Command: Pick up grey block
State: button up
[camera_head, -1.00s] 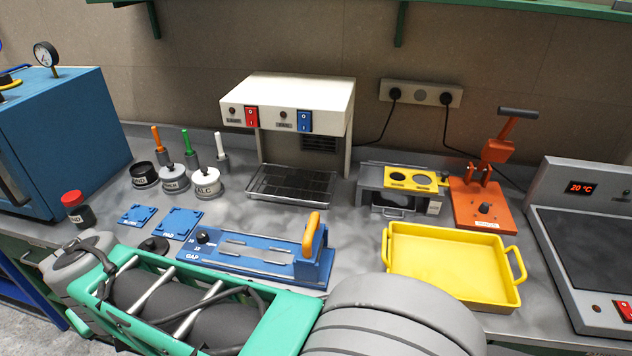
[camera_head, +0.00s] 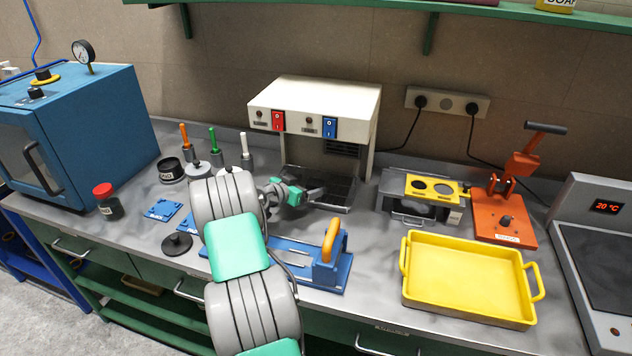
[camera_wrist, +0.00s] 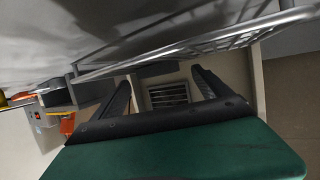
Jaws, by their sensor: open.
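My gripper (camera_head: 312,194) is at the black rack (camera_head: 334,190) under the white two-switch unit (camera_head: 318,110). In the wrist view my gripper (camera_wrist: 165,90) shows its two dark fingers apart with nothing between them. Beyond them is the slotted wall vent (camera_wrist: 168,95); the wire rack (camera_wrist: 200,45) crosses the top. I cannot make out a separate grey block for certain. A grey stand (camera_head: 392,203) with a yellow two-hole top (camera_head: 436,187) is to the right of the gripper. My arm covers part of the blue gauge base (camera_head: 330,275).
A yellow tray (camera_head: 470,312), an orange press (camera_head: 506,229) and a hot plate (camera_head: 596,235) stand to the right. A red-capped jar (camera_head: 108,206), several handled pots and blue plates (camera_head: 163,210) stand left. Sockets (camera_head: 446,102) with cables are on the wall.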

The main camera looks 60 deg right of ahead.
aim_at(316, 184)
jog(key=x, duration=0.2)
jog(key=shift+d+f, duration=0.15)
jog(key=shift+d, duration=0.25)
jog(key=c, duration=1.9)
